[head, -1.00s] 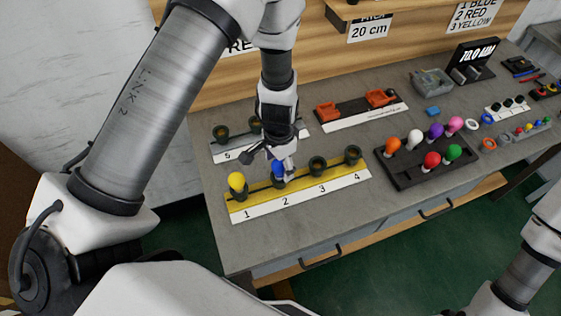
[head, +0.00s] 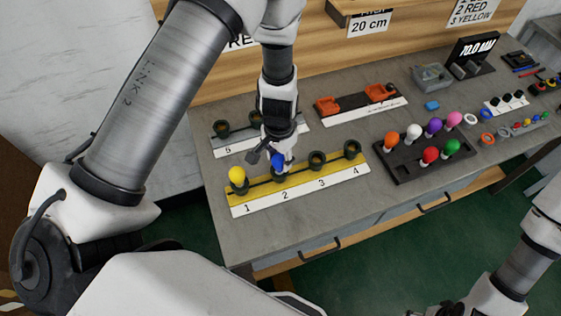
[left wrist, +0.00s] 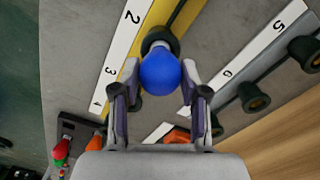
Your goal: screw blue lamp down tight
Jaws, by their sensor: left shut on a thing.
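The blue lamp (head: 277,162) stands in the socket at number 2 of the yellow strip (head: 327,180). My left gripper (head: 278,156) comes down from above and is shut on the blue lamp. In the left wrist view the round blue bulb (left wrist: 160,73) sits between the two fingers, with the dark socket ring (left wrist: 158,37) just beyond it. How deep the lamp's thread sits is hidden. A yellow lamp (head: 237,176) stands in socket 1. Sockets 3 (head: 317,160) and 4 (head: 352,149) are empty. Of my right arm, only a part shows at the lower right; its fingers cannot be made out.
A grey strip with sockets (head: 222,129) lies behind the yellow strip, close to my left gripper. A black tray (head: 401,175) with several coloured lamps stands to the right. Orange parts (head: 328,106) lie on a holder behind. The front table edge is clear.

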